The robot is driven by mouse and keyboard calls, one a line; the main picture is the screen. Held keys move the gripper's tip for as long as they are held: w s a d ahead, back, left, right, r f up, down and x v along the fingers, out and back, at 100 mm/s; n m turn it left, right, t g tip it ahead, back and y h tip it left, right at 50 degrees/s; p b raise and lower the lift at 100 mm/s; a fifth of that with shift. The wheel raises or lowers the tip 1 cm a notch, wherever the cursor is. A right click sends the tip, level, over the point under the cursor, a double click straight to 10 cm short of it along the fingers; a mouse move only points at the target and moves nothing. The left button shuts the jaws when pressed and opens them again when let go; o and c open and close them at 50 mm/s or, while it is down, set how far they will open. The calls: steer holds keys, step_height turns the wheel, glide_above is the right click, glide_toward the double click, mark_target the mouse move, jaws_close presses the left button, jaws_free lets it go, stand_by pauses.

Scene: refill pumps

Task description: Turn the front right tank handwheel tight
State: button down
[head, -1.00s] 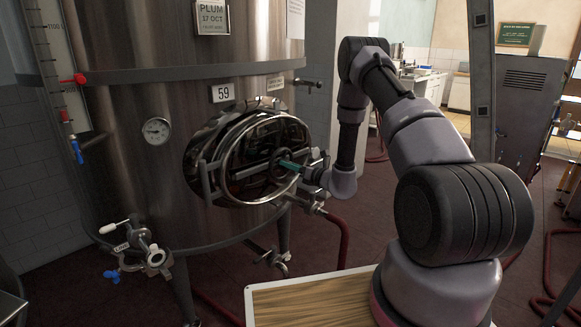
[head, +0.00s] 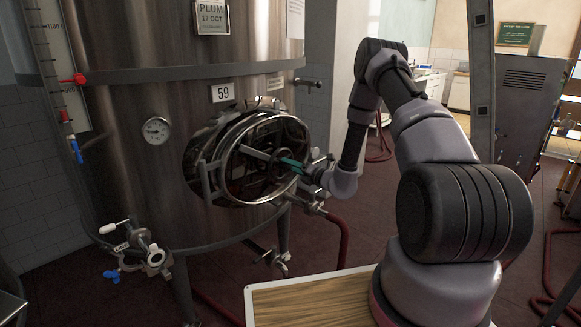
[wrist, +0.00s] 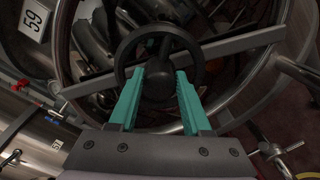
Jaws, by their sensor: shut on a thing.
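The black handwheel (head: 279,169) sits at the middle of the round door on the steel tank marked 59. In the wrist view the handwheel (wrist: 158,84) shows its round rim and thick hub face on. My gripper (head: 291,163) reaches the wheel from the right. Its two teal fingers (wrist: 159,80) lie on either side of the hub and are shut on the wheel. A flat metal crossbar (wrist: 240,43) runs behind the wheel across the shiny door ring (head: 232,187). The exact finger contact is hard to see.
A valve with a blue handle (head: 112,274) sticks out low on the tank's left. A dial gauge (head: 157,130) is left of the door. A pipe fitting (head: 313,206) and red hose (head: 343,240) lie below my gripper. A wood-topped surface (head: 310,302) is in front.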

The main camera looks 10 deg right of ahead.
steer(key=m, duration=1.1)
steer(key=shift+d+f, duration=0.1)
steer(key=shift+f, duration=0.25)
steer(key=shift+m, duration=0.4)
steer(key=shift+c, duration=1.7)
jaws_free()
steer(key=v, duration=1)
steer(key=shift+s+d, duration=0.2)
steer(key=shift+s, duration=0.1)
